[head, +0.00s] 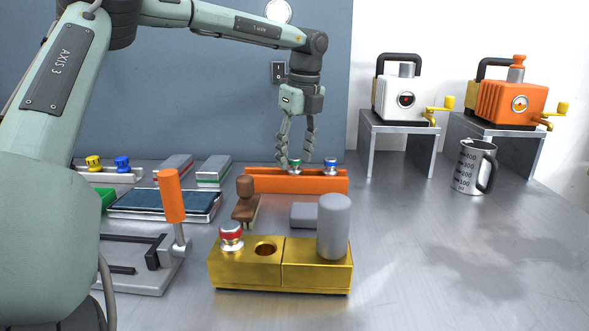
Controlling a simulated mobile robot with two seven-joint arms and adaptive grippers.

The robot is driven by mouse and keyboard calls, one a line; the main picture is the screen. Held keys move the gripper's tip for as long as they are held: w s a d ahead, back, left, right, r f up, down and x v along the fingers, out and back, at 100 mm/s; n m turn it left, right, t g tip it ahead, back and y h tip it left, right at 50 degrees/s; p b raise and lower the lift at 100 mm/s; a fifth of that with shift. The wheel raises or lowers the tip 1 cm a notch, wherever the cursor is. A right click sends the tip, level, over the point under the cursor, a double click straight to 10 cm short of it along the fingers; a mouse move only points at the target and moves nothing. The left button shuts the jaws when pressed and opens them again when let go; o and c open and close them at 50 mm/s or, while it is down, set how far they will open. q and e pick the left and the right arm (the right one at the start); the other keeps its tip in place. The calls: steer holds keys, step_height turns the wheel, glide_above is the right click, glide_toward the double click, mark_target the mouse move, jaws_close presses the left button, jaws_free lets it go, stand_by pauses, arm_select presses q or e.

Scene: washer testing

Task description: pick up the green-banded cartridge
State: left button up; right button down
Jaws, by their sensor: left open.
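The green-banded cartridge (295,166) stands in the orange rack (262,182) at the back middle of the table, left of a blue-banded cartridge (331,165). My left gripper (296,162) points straight down over the green-banded cartridge, with its fingers apart. One fingertip is at the cartridge's left and the other at its right. I cannot tell whether either finger touches it. My right gripper does not show.
A gold block (318,279) in front holds a red-banded cartridge (231,237) and a grey cylinder (334,226). A brown piece (246,201) and an orange-handled lever (171,196) stand nearby. A measuring jug (470,168) is at right; the right front table is clear.

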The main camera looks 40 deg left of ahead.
arm_select(q)
steer(key=shift+a+f, duration=0.15)
steer(key=shift+f, duration=0.6)
steer(key=shift+r, duration=0.1)
jaws_close()
